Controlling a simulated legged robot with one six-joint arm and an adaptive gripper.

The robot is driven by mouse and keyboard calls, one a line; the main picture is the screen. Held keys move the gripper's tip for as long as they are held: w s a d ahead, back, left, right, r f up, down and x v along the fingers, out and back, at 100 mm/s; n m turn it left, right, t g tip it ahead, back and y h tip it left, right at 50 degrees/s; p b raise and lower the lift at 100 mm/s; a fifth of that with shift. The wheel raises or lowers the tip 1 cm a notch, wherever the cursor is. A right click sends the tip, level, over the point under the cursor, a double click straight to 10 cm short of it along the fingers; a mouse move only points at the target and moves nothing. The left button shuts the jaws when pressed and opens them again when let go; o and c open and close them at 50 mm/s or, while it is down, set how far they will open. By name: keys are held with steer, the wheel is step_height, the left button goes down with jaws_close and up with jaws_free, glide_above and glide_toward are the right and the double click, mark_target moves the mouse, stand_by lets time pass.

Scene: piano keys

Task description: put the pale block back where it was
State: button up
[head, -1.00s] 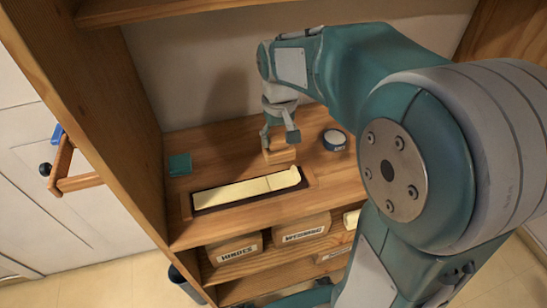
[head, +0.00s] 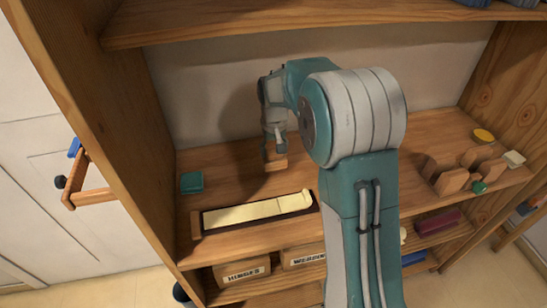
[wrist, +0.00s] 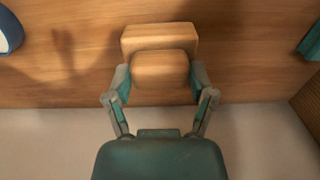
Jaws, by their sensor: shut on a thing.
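My gripper (head: 274,150) points down over the shelf board, behind the long dark tray. It is shut on a light wooden block (head: 276,164). The block also shows in the wrist view (wrist: 160,68), between the two fingers. A second wooden face (wrist: 160,36) shows just beyond it there; I cannot tell whether it is part of the same block. I cannot tell whether the block touches the board.
Upright wooden pieces (head: 452,181) and a yellow disc (head: 483,135) stand at the right. A blue-and-white round thing (wrist: 8,32) is at the wrist view's edge. The shelf's left wall (head: 110,130) is close. Labelled boxes (head: 243,273) sit below.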

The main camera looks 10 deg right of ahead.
mark_target(273, 158)
steer(key=shift+w+f, duration=0.3)
steer(key=shift+f, duration=1.45)
steer(key=shift+f, duration=0.1)
steer(key=o, duration=0.9)
steer(key=shift+o, duration=0.2)
step_height(273, 158, up, 12)
steer(key=shift+r, duration=0.1)
steer(key=shift+s, duration=0.15)
